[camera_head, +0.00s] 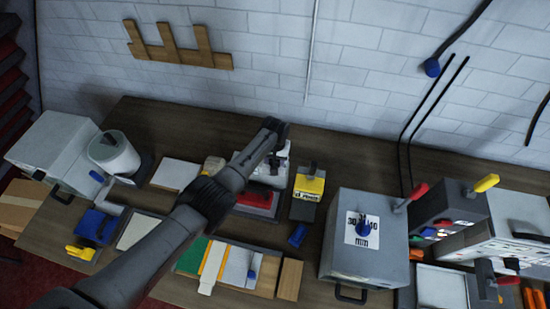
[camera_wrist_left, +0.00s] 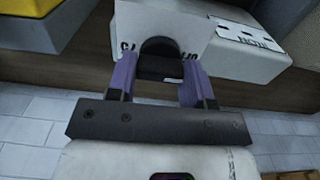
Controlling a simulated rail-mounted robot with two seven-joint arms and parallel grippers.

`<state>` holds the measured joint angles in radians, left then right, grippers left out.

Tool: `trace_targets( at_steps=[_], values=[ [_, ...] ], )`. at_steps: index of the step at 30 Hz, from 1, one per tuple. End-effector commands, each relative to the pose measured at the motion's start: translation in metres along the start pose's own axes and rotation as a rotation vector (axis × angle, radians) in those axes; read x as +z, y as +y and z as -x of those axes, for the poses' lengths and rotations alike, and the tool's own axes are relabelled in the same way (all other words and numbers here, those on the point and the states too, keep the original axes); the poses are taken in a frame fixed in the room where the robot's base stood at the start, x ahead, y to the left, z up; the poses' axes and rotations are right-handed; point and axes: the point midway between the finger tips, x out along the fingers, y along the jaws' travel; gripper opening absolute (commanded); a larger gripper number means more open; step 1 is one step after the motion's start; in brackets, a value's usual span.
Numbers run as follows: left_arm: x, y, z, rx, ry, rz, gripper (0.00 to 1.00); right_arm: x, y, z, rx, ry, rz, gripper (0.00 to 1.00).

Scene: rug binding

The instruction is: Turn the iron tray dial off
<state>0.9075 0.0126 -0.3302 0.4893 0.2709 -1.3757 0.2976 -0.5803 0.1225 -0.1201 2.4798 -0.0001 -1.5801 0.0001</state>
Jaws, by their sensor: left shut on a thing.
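My left arm reaches in from the lower left in the head view to a white unit (camera_head: 283,176) at the back middle of the table. In the left wrist view my left gripper (camera_wrist_left: 160,66) has its two purple fingers on either side of a dark round dial (camera_wrist_left: 159,47) and is shut on it. The dial sits on a white face (camera_wrist_left: 135,22) with black markings beside it, partly cut off by the fingers. The setting of the dial cannot be read. In the head view my forearm and wrist hide the dial. My right gripper is not in view.
A red-topped block (camera_head: 258,200) and a yellow-topped tool (camera_head: 308,186) lie close to my wrist. A grey box with a blue knob (camera_head: 362,255) stands to the right. The brick wall (camera_head: 270,60) is behind.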

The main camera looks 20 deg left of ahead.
Motion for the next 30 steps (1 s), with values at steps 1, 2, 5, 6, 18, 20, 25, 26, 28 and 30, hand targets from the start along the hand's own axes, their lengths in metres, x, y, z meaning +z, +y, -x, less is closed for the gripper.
trace_targets(
  at_steps=[1,2,5,6,18,20,25,26,28,30],
  values=[
    [-0.001,0.001,0.002,0.002,0.001,0.002,0.23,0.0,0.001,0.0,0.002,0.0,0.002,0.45],
    [-0.001,0.001,0.002,0.002,0.001,0.002,0.23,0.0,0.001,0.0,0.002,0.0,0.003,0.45],
    [-0.001,0.001,0.002,0.002,0.002,0.002,0.23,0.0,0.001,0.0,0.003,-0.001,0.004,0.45],
    [-0.001,0.001,0.002,0.002,0.002,0.002,0.48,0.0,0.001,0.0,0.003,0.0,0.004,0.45],
    [0.0,0.0,0.001,0.001,0.001,0.0,0.72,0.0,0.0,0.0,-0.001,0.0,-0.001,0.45],
    [0.0,0.0,0.001,0.001,0.001,0.0,0.72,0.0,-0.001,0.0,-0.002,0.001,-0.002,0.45],
    [-0.001,0.0,0.009,0.001,0.001,0.0,0.72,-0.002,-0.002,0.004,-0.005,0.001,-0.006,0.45],
    [-0.001,0.0,0.013,0.002,0.003,0.0,0.72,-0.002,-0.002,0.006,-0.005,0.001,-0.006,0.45],
    [-0.001,0.0,0.023,0.002,0.003,-0.001,0.72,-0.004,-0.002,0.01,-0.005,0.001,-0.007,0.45],
    [-0.001,0.0,0.035,0.002,0.004,0.0,0.72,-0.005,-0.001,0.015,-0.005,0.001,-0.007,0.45]
  ],
)
